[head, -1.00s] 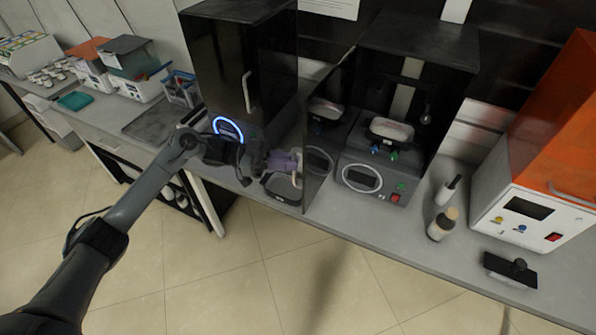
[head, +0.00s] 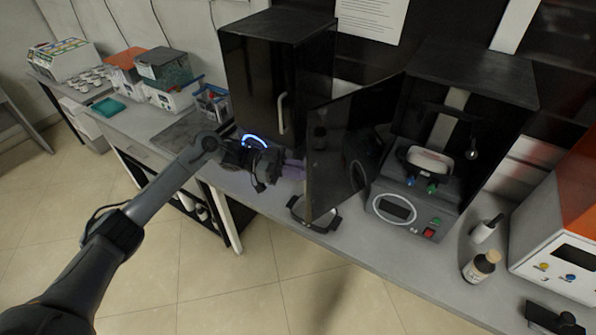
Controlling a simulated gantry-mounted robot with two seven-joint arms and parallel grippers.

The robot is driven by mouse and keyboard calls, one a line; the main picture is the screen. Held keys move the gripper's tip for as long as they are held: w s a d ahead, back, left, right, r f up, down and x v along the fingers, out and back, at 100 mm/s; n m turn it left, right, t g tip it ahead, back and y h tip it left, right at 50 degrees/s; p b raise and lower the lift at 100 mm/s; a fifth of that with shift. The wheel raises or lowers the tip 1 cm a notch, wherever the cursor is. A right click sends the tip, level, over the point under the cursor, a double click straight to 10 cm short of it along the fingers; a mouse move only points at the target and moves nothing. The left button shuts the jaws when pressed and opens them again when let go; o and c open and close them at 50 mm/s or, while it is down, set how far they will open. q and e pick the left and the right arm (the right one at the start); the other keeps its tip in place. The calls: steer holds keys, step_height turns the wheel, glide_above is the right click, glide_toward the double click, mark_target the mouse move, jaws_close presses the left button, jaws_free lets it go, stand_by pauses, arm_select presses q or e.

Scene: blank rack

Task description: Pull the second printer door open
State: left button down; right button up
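Two black box-shaped printers stand on the bench in the head view. The left printer (head: 262,75) has its dark door shut, with a light vertical handle (head: 282,113). The right printer (head: 470,80) has its dark see-through door (head: 345,140) swung wide open toward the left, showing the inside. My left gripper (head: 292,170) is at the free edge of this open door, on its left side. Its purplish fingers reach the door's outer face, and their tips are partly hidden by the door. That door's handle is hidden, so I cannot tell the grip. My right gripper is out of view.
A dark shallow tray (head: 326,222) lies on the bench below the open door. A bottle (head: 480,267), a white container (head: 487,228) and an orange-topped machine (head: 560,220) stand on the right. Boxes and a blue basket (head: 212,103) are at the left.

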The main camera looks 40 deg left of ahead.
arm_select(q)
steer(key=shift+w+d, duration=0.1)
steer(key=shift+d, duration=0.05)
steer(key=c, duration=1.4)
jaws_free()
steer(key=shift+w+d, duration=0.15)
steer(key=shift+w, duration=0.05)
steer(key=shift+o, duration=1.1)
steer(key=shift+w+d+r, duration=0.1)
steer(key=shift+w+r, duration=0.05)
steer(key=shift+w, duration=0.05)
steer(key=shift+s, duration=0.1)
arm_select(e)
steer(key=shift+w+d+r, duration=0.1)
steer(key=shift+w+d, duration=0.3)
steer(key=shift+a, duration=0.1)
arm_select(q)
steer(key=b+v, duration=0.2)
steer(key=v, duration=0.9)
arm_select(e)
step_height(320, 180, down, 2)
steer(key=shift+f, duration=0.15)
